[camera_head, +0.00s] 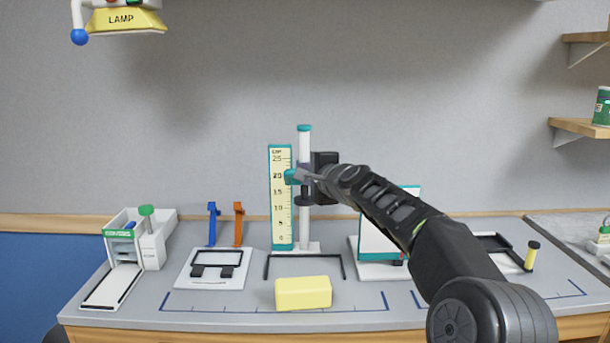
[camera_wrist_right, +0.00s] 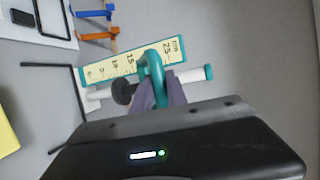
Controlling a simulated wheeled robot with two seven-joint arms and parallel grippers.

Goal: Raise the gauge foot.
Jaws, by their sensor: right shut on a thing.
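The height gauge has a white post (camera_head: 304,145) with a teal cap and a cream scale (camera_head: 281,195) marked 0 to 25. My right gripper (camera_head: 306,175) is at its teal slider (camera_head: 291,176), which sits level with about the 20 mark. In the right wrist view, the fingers of my right gripper (camera_wrist_right: 160,95) are shut on the teal slider handle (camera_wrist_right: 155,70). A dark round foot (camera_wrist_right: 122,92) is on the post just below the slider. My left gripper is not in view.
A yellow block (camera_head: 303,293) lies in front of the gauge's black frame (camera_head: 305,257). A white board (camera_head: 387,235) stands right of the gauge, beside my right arm. Blue (camera_head: 212,225) and orange (camera_head: 238,224) levers stand left. A lamp (camera_head: 125,20) hangs upper left.

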